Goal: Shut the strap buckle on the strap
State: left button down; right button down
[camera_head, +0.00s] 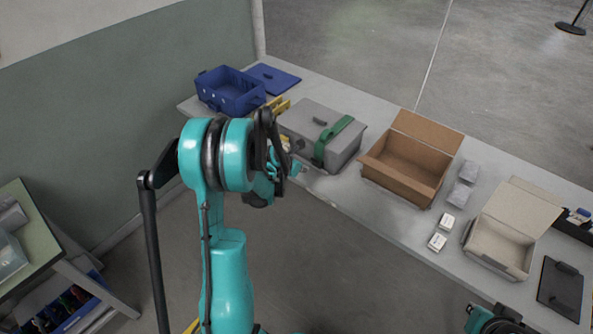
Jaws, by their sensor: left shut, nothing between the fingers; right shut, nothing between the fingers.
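A grey lidded case (309,119) stands on the long table with its lid down. A green strap (334,139) runs over the right part of the lid and down the front. The strap buckle cannot be made out at this size. My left gripper (282,178) is shut and empty, in front of the case's left front side and apart from the strap. My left arm hides the case's lower left corner. My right gripper (505,326) shows only in part at the bottom edge, far from the case; it is shut and empty.
A blue crate (228,92) and blue lid (274,78) lie left of the case, with yellow items between. The table front before the case is clear.

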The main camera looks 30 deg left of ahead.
aim_at(315, 159)
pick_arm(q)
jog(key=w, duration=0.4)
jog(key=shift+d+f+b, duration=0.15)
jog(key=shift+f+b, duration=0.05)
jog(key=shift+b, duration=0.2)
jog(key=shift+w, duration=0.1)
jog(key=shift+w+d+r, duration=0.1)
jog(key=shift+w+r, duration=0.2)
jog(key=shift+w, duration=0.6)
jog(key=shift+r, duration=0.15)
